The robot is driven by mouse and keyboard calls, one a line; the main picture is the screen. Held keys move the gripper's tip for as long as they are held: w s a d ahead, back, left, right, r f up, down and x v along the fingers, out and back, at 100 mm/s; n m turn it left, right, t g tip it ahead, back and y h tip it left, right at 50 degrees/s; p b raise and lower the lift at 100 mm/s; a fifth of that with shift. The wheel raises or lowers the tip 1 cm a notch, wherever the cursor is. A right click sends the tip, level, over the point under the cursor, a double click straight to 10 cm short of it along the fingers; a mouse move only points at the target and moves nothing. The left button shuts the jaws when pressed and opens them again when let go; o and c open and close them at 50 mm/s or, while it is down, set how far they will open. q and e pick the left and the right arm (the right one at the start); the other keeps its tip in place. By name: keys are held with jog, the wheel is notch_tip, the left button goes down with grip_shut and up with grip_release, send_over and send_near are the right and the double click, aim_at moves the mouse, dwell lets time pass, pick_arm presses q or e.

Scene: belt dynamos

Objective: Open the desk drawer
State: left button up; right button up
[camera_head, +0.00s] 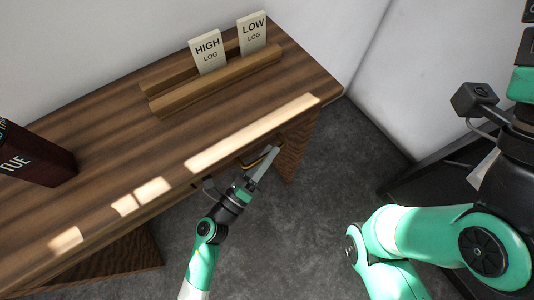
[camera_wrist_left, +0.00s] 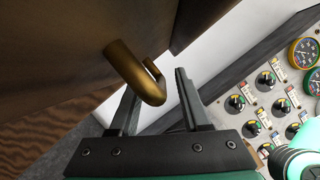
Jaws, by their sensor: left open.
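The wooden desk (camera_head: 130,100) runs diagonally across the head view, with its drawer under the front edge. The drawer's brass handle (camera_head: 262,155) shows as a thin strip beside my left gripper (camera_head: 260,167). In the left wrist view the curved handle (camera_wrist_left: 135,72) stands out from the dark wooden front (camera_wrist_left: 60,50). There the open left gripper (camera_wrist_left: 158,95) has one finger on either side of the handle's end; I cannot tell whether they touch it. How far the drawer stands out is hard to tell. My right gripper is not in view.
On the desk, a wooden holder (camera_head: 220,82) carries the HIGH LOG (camera_head: 208,52) and LOW LOG (camera_head: 252,34) cards. A dark red TUE block (camera_head: 35,160) stands at left. A panel of gauges and knobs (camera_wrist_left: 265,100) shows in the wrist view. Grey floor (camera_head: 315,215) lies open before the desk.

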pick_arm(q)
grip_shut()
dwell(1.4)
